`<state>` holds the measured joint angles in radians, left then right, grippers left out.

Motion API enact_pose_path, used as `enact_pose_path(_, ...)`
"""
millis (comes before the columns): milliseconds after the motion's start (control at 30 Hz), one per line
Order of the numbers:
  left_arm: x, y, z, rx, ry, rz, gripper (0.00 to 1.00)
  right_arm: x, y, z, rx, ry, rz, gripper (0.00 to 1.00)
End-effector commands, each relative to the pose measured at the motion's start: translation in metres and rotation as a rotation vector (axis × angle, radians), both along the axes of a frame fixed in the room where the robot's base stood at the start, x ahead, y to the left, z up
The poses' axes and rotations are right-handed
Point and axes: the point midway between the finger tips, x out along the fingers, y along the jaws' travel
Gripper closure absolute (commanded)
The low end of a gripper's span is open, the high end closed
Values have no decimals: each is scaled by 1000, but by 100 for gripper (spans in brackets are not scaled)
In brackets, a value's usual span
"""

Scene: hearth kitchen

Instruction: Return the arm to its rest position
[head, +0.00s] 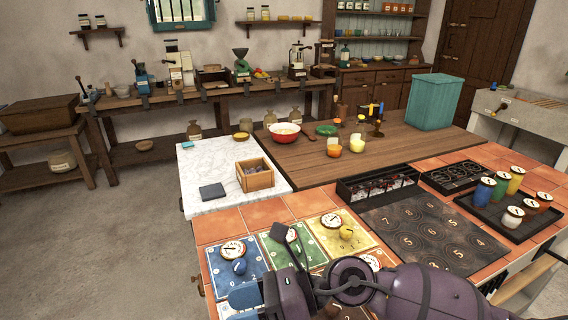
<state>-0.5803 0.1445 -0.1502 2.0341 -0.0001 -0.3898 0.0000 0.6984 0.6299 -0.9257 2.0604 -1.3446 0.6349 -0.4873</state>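My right gripper (279,290) is at the bottom of the head view, at the end of my purple arm (428,290), which comes in from the lower right. It is over the near edge of the tiled counter, above the coloured cards with dials. The arm hides part of the cards and the counter edge. My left arm and gripper are not in view.
Close by are a blue card (236,265), a green card (275,251), a yellow card (355,238), a dark numbered plate (425,232) and a tray of coloured jars (497,212). Beyond stand a wooden box (254,175) and a teal bin (434,102). The floor at left is clear.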

Motion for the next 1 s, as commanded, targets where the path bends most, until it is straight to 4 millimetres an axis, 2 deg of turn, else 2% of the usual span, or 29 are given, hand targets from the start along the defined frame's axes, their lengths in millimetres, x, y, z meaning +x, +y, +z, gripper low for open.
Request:
enact_pose_path(133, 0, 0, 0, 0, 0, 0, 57, 9, -3, 39, 293, 287, -216, 35)
enact_pose_path(233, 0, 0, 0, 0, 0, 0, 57, 26, -19, 57, 470, 485, -372, 35)
enact_pose_path(333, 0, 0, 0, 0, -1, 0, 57, 45, -45, 64, 635, 686, -536, 35)
enact_pose_path(467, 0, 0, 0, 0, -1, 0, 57, 68, -89, 56, 834, 951, -757, 35)
enact_pose_path(600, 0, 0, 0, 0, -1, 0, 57, 82, -145, 27, 1029, 1238, -1007, 35)
enact_pose_path(767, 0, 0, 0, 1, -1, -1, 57, 73, -210, -27, 1223, 1561, -1308, 35)
enact_pose_path(867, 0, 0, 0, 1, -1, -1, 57, 53, -246, -65, 1329, 1756, -1503, 35)
enact_pose_path(1000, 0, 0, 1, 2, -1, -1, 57, 5, -289, -117, 1452, 2016, -1786, 35)
